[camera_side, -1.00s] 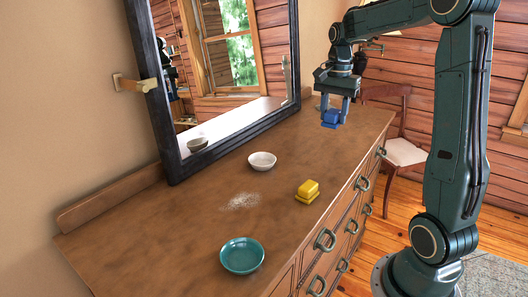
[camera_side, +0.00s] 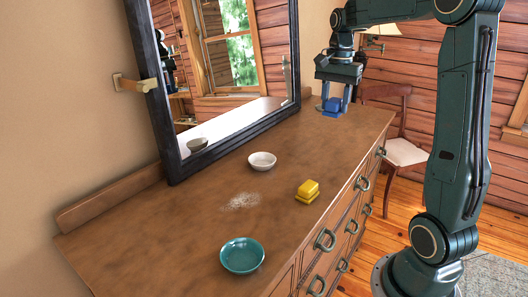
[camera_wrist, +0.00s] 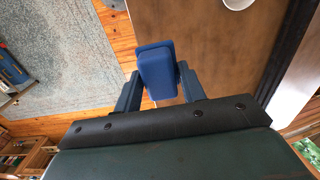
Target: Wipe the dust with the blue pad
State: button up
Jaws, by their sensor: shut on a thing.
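My gripper (camera_side: 335,99) is shut on the blue pad (camera_side: 332,107) at the far right end of the dresser. The pad also shows between the fingers in the wrist view (camera_wrist: 155,68). From the side, I cannot tell whether the pad touches the dresser top or hangs just above it. The dust (camera_side: 241,201) is a pale, powdery patch on the brown dresser top (camera_side: 180,225), nearer the camera and well left of my gripper. The dust does not show in the wrist view.
A white bowl (camera_side: 262,161) stands behind the dust, and a yellow two-tier block (camera_side: 307,191) sits to its right. A teal bowl (camera_side: 242,256) is in front. A dark-framed mirror (camera_side: 220,75) stands along the back. The top between pad and white bowl is clear.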

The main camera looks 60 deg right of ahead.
jog(key=w+a+f+n, duration=0.2)
jog(key=w+a+f, duration=0.1)
jog(key=w+a, duration=0.3)
jog(key=n, duration=0.7)
send_over(227, 215)
notch_tip(227, 215, down, 9)
jog(key=shift+s+d+f, duration=0.1)
jog(key=shift+s+f, duration=0.15)
jog(key=shift+f, duration=1.45)
jog(key=shift+s+f, duration=0.2)
jog(key=shift+f, duration=1.5)
jog(key=shift+d+f, duration=0.45)
jog(key=shift+f, duration=0.15)
jog(key=shift+c, duration=0.3)
jog(key=shift+d, duration=5.25)
jog(key=shift+a, duration=5.75)
jog(key=shift+w+d+f, duration=0.1)
jog(key=shift+w+d, duration=0.25)
jog(key=shift+d, duration=5.85)
jog(key=shift+a, duration=6.3)
notch_tip(227, 215, up, 8)
jog(key=shift+d, duration=0.15)
